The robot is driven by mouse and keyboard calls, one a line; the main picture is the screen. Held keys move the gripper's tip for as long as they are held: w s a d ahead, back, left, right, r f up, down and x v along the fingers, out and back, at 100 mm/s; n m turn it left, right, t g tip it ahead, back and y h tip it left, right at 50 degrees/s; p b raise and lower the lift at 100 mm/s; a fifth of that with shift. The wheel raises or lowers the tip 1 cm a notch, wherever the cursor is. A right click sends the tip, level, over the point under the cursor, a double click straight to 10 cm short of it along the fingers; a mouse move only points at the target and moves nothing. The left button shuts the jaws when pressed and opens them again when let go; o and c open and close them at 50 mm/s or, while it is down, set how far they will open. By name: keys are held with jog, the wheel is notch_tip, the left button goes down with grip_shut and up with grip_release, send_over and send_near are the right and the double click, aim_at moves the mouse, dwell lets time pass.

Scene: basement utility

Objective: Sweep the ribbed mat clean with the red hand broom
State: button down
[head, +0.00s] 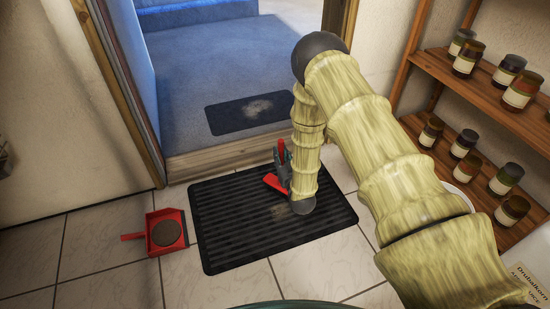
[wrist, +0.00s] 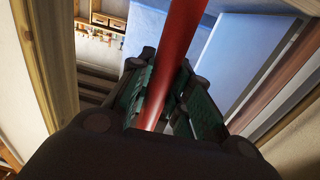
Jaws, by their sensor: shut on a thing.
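The black ribbed mat (head: 235,222) lies on the tiled floor before the doorway. My gripper (head: 284,167) is shut on the broom's handle. In the wrist view the red handle (wrist: 178,70) runs between the finger pads of my gripper (wrist: 165,98). I cannot tell whether the broom touches the mat.
A red dustpan (head: 152,246) with a round brown thing (head: 166,233) in it lies left of the mat. A second dark mat (head: 232,115) with a pale patch is beyond the wooden step (head: 225,157). A shelf with several jars (head: 500,115) stands at right.

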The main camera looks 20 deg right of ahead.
jog(key=a, duration=0.5)
notch_tip(320, 180, up, 8)
jog(key=p, duration=0.7)
jog(key=shift+s+a, duration=0.15)
